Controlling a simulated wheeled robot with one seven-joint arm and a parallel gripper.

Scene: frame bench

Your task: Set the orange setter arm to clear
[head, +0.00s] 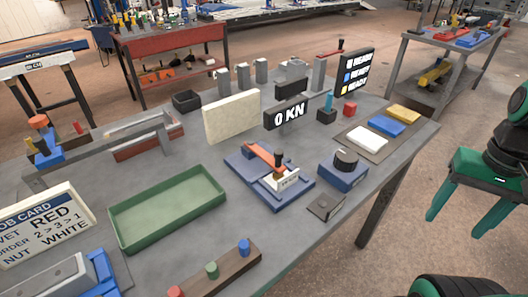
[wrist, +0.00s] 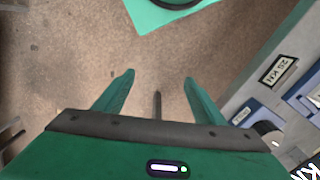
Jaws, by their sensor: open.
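The orange setter arm (head: 262,155) sits on a blue base plate (head: 240,164) in the middle of the grey bench. My gripper (head: 461,228) is open and empty, off the bench's right side, well apart from the setter. In the wrist view its two green fingers (wrist: 159,78) are spread above the floor. The setter arm cannot be made out there.
A blue box with a black knob (head: 346,160) stands right of the setter. A "0 KN" display (head: 286,114) and a cream block (head: 231,117) stand behind it. A green tray (head: 167,207) lies left. The bench's right edge lies between my gripper and the setter.

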